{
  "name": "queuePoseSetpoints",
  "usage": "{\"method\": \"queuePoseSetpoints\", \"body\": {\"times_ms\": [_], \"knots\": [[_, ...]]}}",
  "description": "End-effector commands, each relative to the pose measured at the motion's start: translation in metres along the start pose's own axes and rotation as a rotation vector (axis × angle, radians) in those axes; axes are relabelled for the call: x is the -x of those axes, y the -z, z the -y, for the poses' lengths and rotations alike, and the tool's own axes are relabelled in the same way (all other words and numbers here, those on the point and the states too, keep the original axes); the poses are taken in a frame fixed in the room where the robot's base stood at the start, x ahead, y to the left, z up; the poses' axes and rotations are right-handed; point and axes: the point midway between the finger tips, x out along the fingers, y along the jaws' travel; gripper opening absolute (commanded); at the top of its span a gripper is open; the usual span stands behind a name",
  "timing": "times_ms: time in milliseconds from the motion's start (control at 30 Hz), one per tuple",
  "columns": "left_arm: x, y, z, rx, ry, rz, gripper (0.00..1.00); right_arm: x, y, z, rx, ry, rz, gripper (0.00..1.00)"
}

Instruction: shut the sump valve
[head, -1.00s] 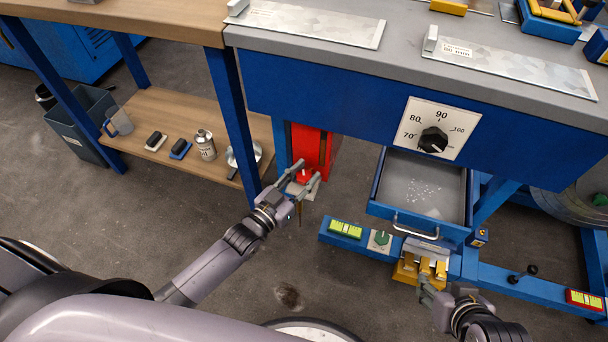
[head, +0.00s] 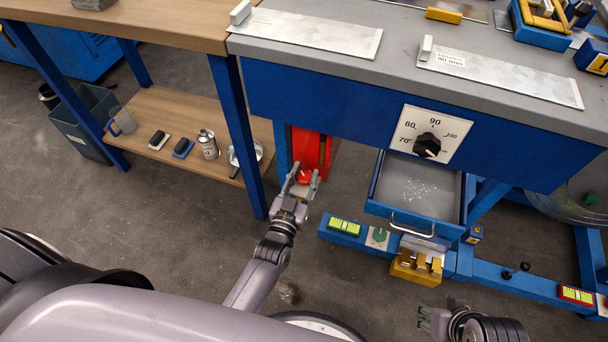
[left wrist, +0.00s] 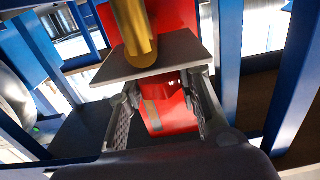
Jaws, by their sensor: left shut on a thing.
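The sump valve shows as a red knob (head: 304,176) low on the front of a red housing (head: 308,148) under the grey bench. My left gripper (head: 303,182) is at this knob, with one finger on each side, shut on it. In the left wrist view the red knob (left wrist: 172,88) sits between the two fingers (left wrist: 163,112), below a grey plate (left wrist: 152,62) and a brass pipe (left wrist: 134,30). The fingers partly hide the knob, and its exact turn is hard to read. My right gripper (head: 428,318) is low at the right, apart from everything; its jaw opening is unclear.
An open drawer (head: 412,222) juts out right of the valve. A blue table leg (head: 238,140) stands close left of the valve.

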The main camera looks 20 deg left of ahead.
Motion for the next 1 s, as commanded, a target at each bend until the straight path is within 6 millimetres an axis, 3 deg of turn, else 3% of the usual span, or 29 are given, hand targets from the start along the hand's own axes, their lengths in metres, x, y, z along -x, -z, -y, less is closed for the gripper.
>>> {"method": "queuePoseSetpoints", "body": {"times_ms": [67,100,400,767,1000], "knots": [[-0.001,0.001,0.000,0.000,0.000,-0.004,0.03,0.000,0.000,0.000,0.000,0.000,0.000,0.40],[-0.001,0.001,0.000,0.000,0.000,-0.004,0.33,0.000,0.000,0.000,0.000,0.000,0.000,0.40],[0.000,0.000,0.000,0.000,-0.001,-0.001,0.52,0.000,0.000,0.000,0.000,0.000,-0.001,0.40],[0.006,-0.001,0.000,0.000,-0.001,0.001,0.52,0.000,0.001,0.000,-0.002,0.001,-0.003,0.40],[0.048,-0.002,0.000,0.000,-0.002,0.004,0.52,0.000,0.001,0.000,-0.001,0.001,-0.002,0.40]]}}
